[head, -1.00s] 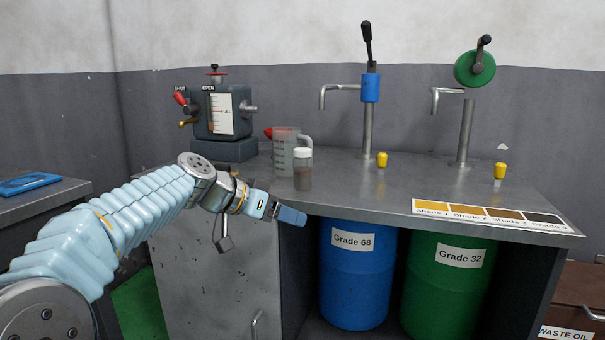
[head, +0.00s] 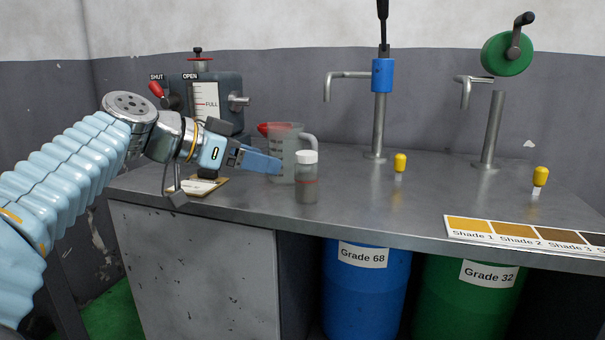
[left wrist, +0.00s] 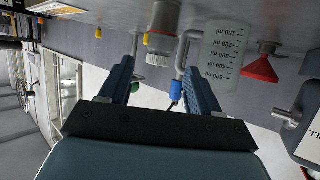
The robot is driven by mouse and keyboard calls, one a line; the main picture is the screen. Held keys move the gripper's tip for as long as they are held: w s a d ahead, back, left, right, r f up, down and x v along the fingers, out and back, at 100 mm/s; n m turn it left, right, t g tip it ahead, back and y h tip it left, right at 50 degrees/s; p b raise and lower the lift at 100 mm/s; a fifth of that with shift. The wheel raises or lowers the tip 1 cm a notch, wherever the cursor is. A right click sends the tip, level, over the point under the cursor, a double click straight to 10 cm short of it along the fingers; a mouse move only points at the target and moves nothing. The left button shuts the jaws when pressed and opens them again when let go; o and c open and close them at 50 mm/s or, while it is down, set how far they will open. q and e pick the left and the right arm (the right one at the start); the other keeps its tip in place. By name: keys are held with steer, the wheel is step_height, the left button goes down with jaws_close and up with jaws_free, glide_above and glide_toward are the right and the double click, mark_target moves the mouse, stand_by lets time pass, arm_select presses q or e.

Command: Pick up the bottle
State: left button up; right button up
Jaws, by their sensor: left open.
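The bottle (head: 307,185) is small and clear with a white cap, and stands upright on the metal bench top in the head view. My left gripper (head: 268,163) is to its left, a short gap away, with its fingers pointing toward it. In the left wrist view, which is turned upside down, the left gripper (left wrist: 160,68) is open and empty. There the bottle (left wrist: 164,20) shows beyond the fingertips, roughly between them. My right gripper is not in view.
A measuring jug (head: 285,140) stands close behind the bottle, with a red funnel (head: 263,129) beside it. A gauge fixture (head: 222,92) stands behind my arm. The bench front edge is near.

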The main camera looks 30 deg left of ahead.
mark_target(297, 169)
arm_select(q)
steer(key=x, duration=0.8)
steer(key=shift+w+f, duration=0.1)
steer(key=p+x, duration=0.1)
steer(key=x, duration=0.4)
steer(key=shift+f+p, duration=0.15)
steer(key=shift+p, duration=0.2)
steer(key=shift+c, duration=0.4)
steer(key=c, duration=0.7)
